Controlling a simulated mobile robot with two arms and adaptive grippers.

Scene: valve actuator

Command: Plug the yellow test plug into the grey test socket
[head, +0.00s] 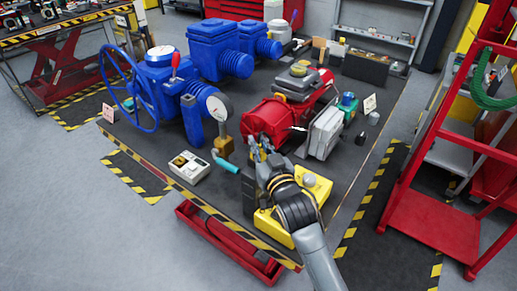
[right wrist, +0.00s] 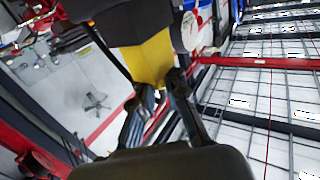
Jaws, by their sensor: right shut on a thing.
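My right gripper (head: 259,146) reaches in from the lower right in the head view, its fingers in front of the red actuator (head: 268,118). In the right wrist view, a yellow piece (right wrist: 151,60) with dark parts above it lies between the fingertips (right wrist: 155,92). The gripper is shut on it; it appears to be the yellow test plug. In the head view the held piece is too small or hidden to make out. I cannot pick out the grey test socket for sure; a grey box (head: 325,132) sits at the red actuator's right side. My left gripper is not in view.
A white device (head: 188,167) and a teal cylinder (head: 227,165) lie left of the gripper. A pressure gauge (head: 216,107) and a blue valve with a handwheel (head: 130,90) stand farther left.

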